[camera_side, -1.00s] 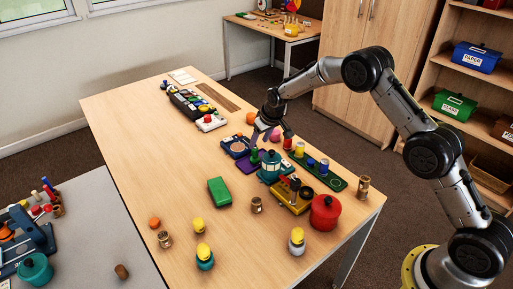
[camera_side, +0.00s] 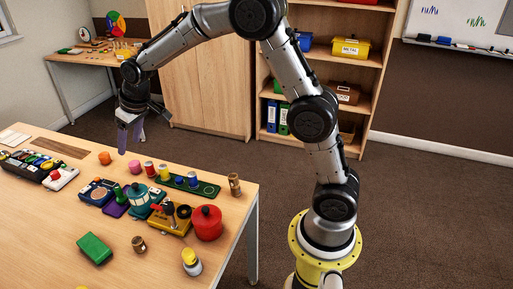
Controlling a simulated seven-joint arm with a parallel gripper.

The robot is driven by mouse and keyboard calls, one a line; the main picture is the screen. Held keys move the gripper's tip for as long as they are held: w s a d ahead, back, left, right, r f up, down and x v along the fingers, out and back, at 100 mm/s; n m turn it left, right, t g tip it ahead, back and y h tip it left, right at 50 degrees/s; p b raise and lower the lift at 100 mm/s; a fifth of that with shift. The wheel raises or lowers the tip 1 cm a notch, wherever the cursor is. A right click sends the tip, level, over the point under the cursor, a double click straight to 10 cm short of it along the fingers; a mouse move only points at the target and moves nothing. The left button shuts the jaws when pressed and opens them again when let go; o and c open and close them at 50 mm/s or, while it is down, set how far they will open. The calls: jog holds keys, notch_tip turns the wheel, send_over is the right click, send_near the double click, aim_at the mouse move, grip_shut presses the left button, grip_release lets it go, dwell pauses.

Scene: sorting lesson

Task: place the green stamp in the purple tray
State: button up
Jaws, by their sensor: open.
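The green stamp (camera_side: 118,192) stands upright and appears to be in the small purple tray (camera_side: 113,209), between the blue device and the teal pot. Part of the tray is hidden by these neighbours. My gripper (camera_side: 128,143) is open and empty, with its fingers pointing down. It is raised clear of the stamp and nothing is between its fingers.
A teal pot (camera_side: 138,197) stands right of the tray and a dark blue device (camera_side: 96,190) left of it. A yellow device (camera_side: 170,219), a red pot (camera_side: 207,223) and a green block (camera_side: 94,248) are nearby. The left front tabletop is clear.

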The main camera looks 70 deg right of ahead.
jog(key=s+r, duration=0.5)
jog(key=s, duration=0.5)
jog(key=s+r, duration=0.5)
jog(key=s, duration=0.5)
jog(key=s+f, duration=0.3)
jog(key=s, duration=1.3)
jog(key=shift+a+f+t, duration=0.2)
jog(key=shift+a+t, duration=0.2)
jog(key=shift+a, duration=0.05)
